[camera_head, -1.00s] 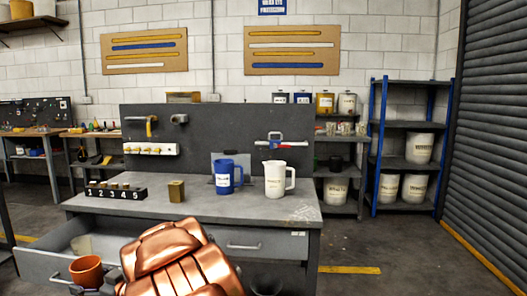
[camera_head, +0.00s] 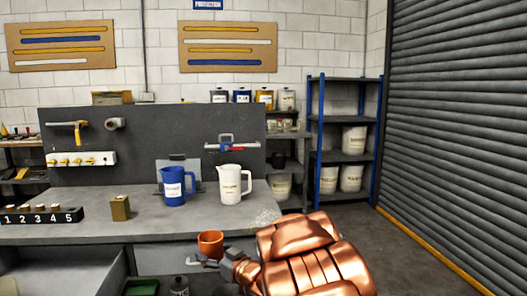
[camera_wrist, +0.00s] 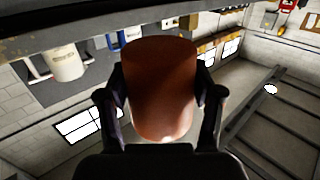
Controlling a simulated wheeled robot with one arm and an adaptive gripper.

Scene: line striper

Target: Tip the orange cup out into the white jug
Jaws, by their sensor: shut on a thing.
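The orange cup (camera_head: 210,243) is held upright in front of the workbench's front edge, below the jugs in the head view. My gripper (camera_head: 219,259) is shut on it. In the wrist view the cup (camera_wrist: 160,88) fills the middle, with a dark finger on each side. What the cup holds cannot be seen. The white jug (camera_head: 231,185) stands upright on the bench near its right end, handle to the right. It is up and to the right of the cup, apart from it. The white jug also shows at the upper left of the wrist view (camera_wrist: 66,62).
A blue jug (camera_head: 174,187) stands just left of the white jug. A small brass block (camera_head: 120,208) and a numbered black rack (camera_head: 40,214) are farther left on the bench (camera_head: 150,226). A drawer (camera_head: 75,272) stands open at lower left. Bare benchtop lies before the jugs.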

